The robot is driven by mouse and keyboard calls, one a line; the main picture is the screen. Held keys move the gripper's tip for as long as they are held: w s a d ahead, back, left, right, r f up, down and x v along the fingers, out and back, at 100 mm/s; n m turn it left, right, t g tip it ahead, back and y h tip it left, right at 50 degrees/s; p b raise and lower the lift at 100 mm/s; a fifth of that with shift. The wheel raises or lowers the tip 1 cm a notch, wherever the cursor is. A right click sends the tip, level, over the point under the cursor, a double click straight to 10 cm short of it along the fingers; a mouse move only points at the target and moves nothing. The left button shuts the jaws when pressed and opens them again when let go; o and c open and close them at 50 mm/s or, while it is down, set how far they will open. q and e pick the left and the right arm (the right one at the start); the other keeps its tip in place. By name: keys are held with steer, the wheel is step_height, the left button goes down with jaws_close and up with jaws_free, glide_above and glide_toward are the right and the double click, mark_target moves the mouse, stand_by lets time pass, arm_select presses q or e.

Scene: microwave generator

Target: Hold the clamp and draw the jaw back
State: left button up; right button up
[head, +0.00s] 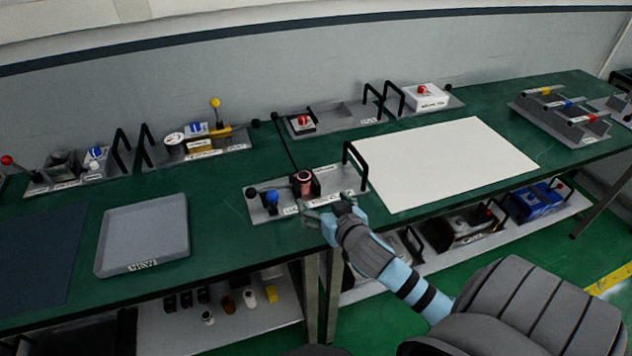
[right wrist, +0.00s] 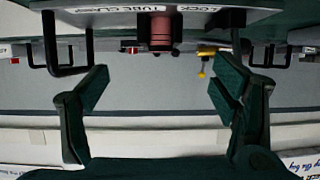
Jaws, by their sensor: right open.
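The tube clamp is a grey plate (head: 262,214) near the front edge of the green bench. It carries a reddish cylinder (head: 303,178) between dark jaw parts, a blue knob (head: 272,197), a black ball and a black handle (head: 357,162). My right gripper (head: 322,213) is at the front edge of this plate, below the cylinder in the head view. The right wrist view is upside down; there the gripper (right wrist: 160,88) has its fingers wide apart with nothing between them. The cylinder (right wrist: 160,32) and the "TUBE CLAMP" label (right wrist: 152,8) lie beyond the fingertips. My left gripper is out of view.
A white sheet (head: 455,160) lies right of the clamp, and a grey empty tray (head: 145,235) lies left. Other handled fixtures stand along the back, including one with a yellow ball lever (head: 215,103). A lower shelf (head: 215,325) holds small parts.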

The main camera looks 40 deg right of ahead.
mark_target(308, 186)
steer(key=b+x, duration=0.1)
steer(key=x, duration=1)
steer(key=shift+w+d+f+b, duration=0.1)
steer(key=shift+w+f+b, duration=0.2)
steer(key=shift+b, duration=0.1)
steer(key=shift+r, duration=0.1)
jaws_close()
steer(key=shift+s+d, duration=0.15)
steer(key=shift+s, duration=0.05)
